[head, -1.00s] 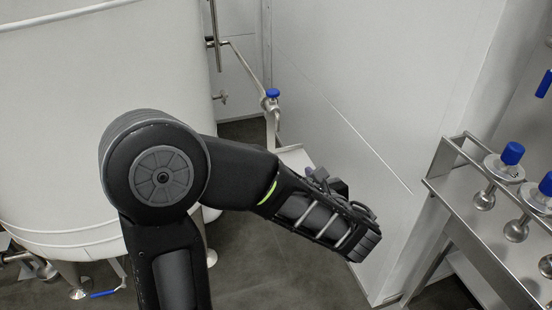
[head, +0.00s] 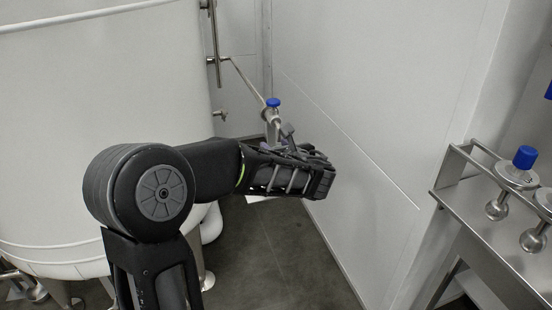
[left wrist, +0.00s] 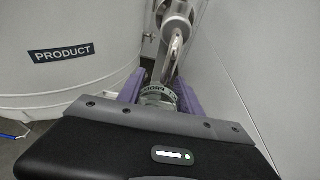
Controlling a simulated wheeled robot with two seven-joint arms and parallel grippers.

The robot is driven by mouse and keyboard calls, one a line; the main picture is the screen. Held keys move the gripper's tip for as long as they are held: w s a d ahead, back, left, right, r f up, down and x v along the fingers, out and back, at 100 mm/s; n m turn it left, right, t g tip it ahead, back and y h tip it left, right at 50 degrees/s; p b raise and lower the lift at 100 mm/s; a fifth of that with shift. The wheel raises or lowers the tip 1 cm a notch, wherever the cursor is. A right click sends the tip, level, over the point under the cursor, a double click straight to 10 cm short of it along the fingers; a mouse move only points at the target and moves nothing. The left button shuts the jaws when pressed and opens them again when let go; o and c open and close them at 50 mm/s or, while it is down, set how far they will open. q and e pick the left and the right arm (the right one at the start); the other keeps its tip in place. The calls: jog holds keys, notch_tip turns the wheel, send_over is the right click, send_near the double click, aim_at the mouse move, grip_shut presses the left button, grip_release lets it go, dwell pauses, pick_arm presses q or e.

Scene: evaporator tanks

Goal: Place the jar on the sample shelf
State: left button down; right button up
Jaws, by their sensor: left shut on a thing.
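My left gripper (head: 284,140) is at the end of the black arm, beside the blue-capped steel tap (head: 272,110) near the tank. In the left wrist view its two purple-grey fingers (left wrist: 158,93) are shut on the jar (left wrist: 157,92), whose band carries dark lettering. The steel tap and its pipe (left wrist: 176,25) show just beyond the jar; I cannot tell whether they touch. In the head view the jar is hidden by my gripper. A pale ledge (head: 258,198) shows slightly below my arm; I cannot tell whether it is the sample shelf. My right gripper is not in view.
A large white tank (head: 100,90) fills the left, labelled PRODUCT in the wrist view (left wrist: 62,53). A white wall (head: 370,90) stands close on the right. A steel stand (head: 470,200) with blue-capped fittings is at far right. Dark floor between is free.

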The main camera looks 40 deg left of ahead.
pick_arm(q)
jog(key=shift+f+b, duration=0.4)
jog(key=shift+f, duration=1.3)
jog(key=shift+f, duration=0.15)
jog(key=c, duration=0.8)
grip_release()
jog(key=p+v, duration=0.1)
jog(key=v, duration=1.1)
jog(key=shift+d, duration=0.1)
